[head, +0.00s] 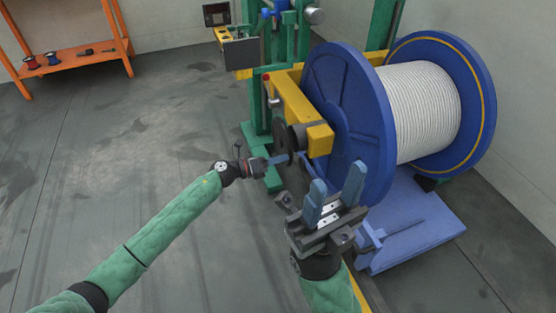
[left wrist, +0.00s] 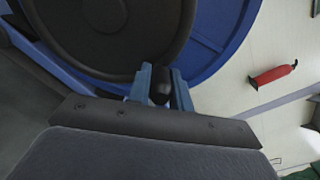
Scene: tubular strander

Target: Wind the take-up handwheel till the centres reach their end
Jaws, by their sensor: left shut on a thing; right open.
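The take-up handwheel (head: 281,138) is a dark disc on the yellow arm beside the blue reel. My left gripper (head: 279,160) is at the wheel's lower edge. In the left wrist view the dark handwheel (left wrist: 100,35) fills the upper left, and the blue fingers of my left gripper (left wrist: 160,88) are shut on its black handle knob (left wrist: 161,84). My right gripper (head: 336,196) is open and empty, in front of the near reel flange. The centres are hidden behind the flanges and the yellow arm.
The blue reel (head: 345,115) with white strand (head: 420,112) stands at the right above a blue platform (head: 425,222). A green frame (head: 255,120) rises behind the wheel. An orange shelf (head: 80,60) stands far left. The floor at left is clear. A red extinguisher (left wrist: 272,75) is at the wall.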

